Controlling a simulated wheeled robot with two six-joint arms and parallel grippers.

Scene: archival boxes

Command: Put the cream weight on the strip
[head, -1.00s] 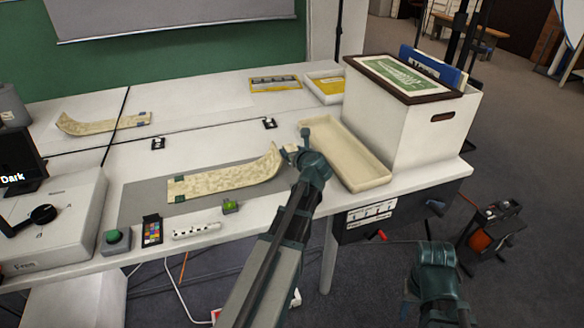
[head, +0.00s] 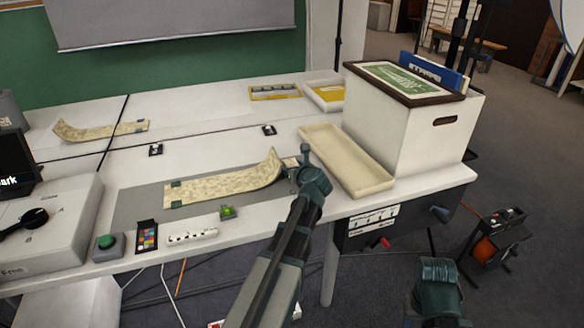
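The pale patterned strip (head: 222,186) lies on a grey mat (head: 135,203). Its left end is flat, with small dark green pieces at the corners, and its right end curls up. My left gripper (head: 290,170) is beside the curled end, close to or touching it. Its fingers are too small and covered to show whether they are open or hold anything. I cannot make out the cream weight; it may be hidden at the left gripper. My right gripper (head: 437,290) hangs low at the right, off the table, its fingertips not clear.
A long cream tray (head: 345,160) and a white archival box (head: 425,135) stand right of the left gripper. A second strip (head: 100,131) lies at the back left.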

